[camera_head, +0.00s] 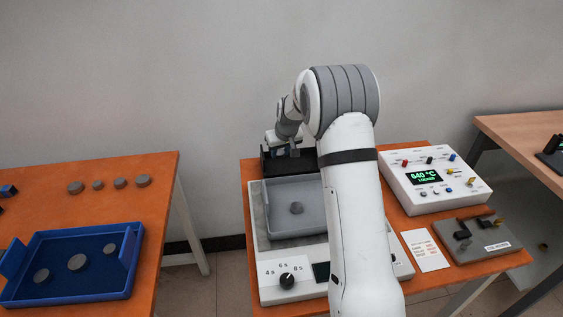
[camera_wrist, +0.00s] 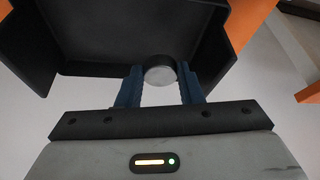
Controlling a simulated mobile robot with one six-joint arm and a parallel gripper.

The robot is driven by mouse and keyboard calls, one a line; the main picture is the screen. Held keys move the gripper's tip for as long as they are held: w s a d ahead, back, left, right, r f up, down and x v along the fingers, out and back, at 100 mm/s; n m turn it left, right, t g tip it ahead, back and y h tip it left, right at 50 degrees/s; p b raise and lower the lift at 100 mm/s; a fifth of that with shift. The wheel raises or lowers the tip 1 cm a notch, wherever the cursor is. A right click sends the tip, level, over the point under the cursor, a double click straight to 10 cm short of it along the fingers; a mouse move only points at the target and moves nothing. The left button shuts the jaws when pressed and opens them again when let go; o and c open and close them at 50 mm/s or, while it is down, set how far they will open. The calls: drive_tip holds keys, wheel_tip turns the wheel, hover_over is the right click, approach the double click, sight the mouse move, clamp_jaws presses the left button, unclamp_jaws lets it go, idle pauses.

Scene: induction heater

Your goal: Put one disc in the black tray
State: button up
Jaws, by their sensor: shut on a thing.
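My gripper (camera_wrist: 160,85) is shut on a grey disc (camera_wrist: 160,72), held between its two blue fingers in the wrist view. The black tray (camera_wrist: 105,35) is around and beyond the fingertips there; whether the disc touches its floor I cannot tell. In the head view the black tray (camera_head: 270,163) stands at the back of the middle table, behind the grey tray (camera_head: 312,219). My gripper (camera_head: 284,150) is over it, and the held disc is hidden there. Another disc (camera_head: 296,208) lies in the grey tray.
The blue tray (camera_head: 38,244) on the left orange table holds several discs, with several loose discs (camera_head: 97,185) behind it. A heater with a dial (camera_head: 287,280) is under the grey tray. A white control box (camera_head: 435,183) reading 640 °C stands to the right, partly past my arm.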

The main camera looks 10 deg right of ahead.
sight(278, 167)
drive_tip(key=shift+s+a+f, duration=0.1)
drive_tip(key=shift+a+f, duration=0.05)
drive_tip(key=shift+f, duration=2.4)
drive_tip(key=o, duration=1)
drive_tip(key=shift+o, duration=0.2)
drive_tip(key=shift+r, duration=0.2)
drive_tip(key=a+v, duration=0.1)
drive_tip(key=v, duration=1.1)
drive_tip(key=s+r+m, duration=0.1)
drive_tip(key=s+r, duration=0.3)
drive_tip(key=s, duration=0.4)
drive_tip(key=s+r, duration=0.4)
drive_tip(key=s, duration=0.5)
drive_tip(key=s+d+f+m+g+h, duration=0.1)
drive_tip(key=s+g, duration=0.1)
drive_tip(key=s, duration=1.9)
drive_tip(key=shift+d+m, duration=0.3)
drive_tip(key=shift+d, duration=0.1)
